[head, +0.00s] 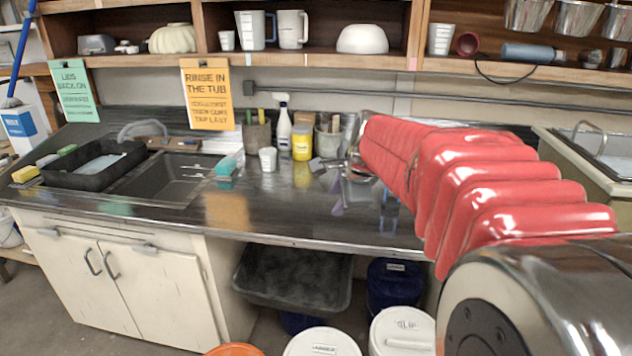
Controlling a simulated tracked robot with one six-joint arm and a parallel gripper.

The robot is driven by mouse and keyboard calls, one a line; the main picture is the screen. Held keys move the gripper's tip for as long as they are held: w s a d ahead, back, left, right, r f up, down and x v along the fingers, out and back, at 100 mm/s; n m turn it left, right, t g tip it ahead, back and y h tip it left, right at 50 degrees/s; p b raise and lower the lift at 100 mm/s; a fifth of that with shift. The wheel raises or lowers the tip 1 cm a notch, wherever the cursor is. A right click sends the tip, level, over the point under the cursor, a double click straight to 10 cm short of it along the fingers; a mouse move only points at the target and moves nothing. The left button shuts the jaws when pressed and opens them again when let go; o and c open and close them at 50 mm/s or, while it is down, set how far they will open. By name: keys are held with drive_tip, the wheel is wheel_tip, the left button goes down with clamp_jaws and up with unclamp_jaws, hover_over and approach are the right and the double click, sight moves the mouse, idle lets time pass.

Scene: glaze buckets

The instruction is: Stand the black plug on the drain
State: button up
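My red-sleeved arm reaches in from the right over the counter. My gripper (358,170) shows only as a small metallic shape at the sleeve's far end, above the back of the counter. Its fingers are partly hidden, and I cannot tell whether it is open or shut or holds anything. The dark sink (150,192) is set into the counter on the left, well away from my gripper. I cannot make out a drain opening in it. I cannot pick out the black plug anywhere.
A black tray (58,178) sits at the sink's left. A white cup (267,160), a yellow jar (301,142) and a spray bottle (284,128) stand along the counter's back. The counter's front middle (290,215) is clear. White lidded buckets (322,343) stand on the floor.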

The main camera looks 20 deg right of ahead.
drive_tip(key=w+d+f+m+h, duration=0.1)
drive_tip(key=w+d+f+m, duration=0.1)
drive_tip(key=d+m, duration=0.4)
drive_tip(key=w+d+f+m, duration=0.2)
drive_tip(key=w+d+m, duration=0.2)
drive_tip(key=d, duration=1)
drive_tip(key=w+d+f+m+h, duration=0.1)
drive_tip(key=w+d+f+m, duration=0.1)
drive_tip(key=d+m, duration=0.7)
drive_tip(key=shift+w+d+f+t+h, duration=0.3)
drive_tip(key=shift+w+d+f+t, duration=0.1)
drive_tip(key=shift+w+d, duration=0.5)
hover_over(398, 201)
drive_tip(key=s+a, duration=0.1)
drive_tip(key=s, duration=0.2)
wheel_tip(398, 201, down, 6)
drive_tip(key=shift+f, duration=0.1)
drive_tip(key=shift+x, duration=2.5)
drive_tip(key=shift+w+d, duration=0.1)
drive_tip(key=shift+w, duration=0.1)
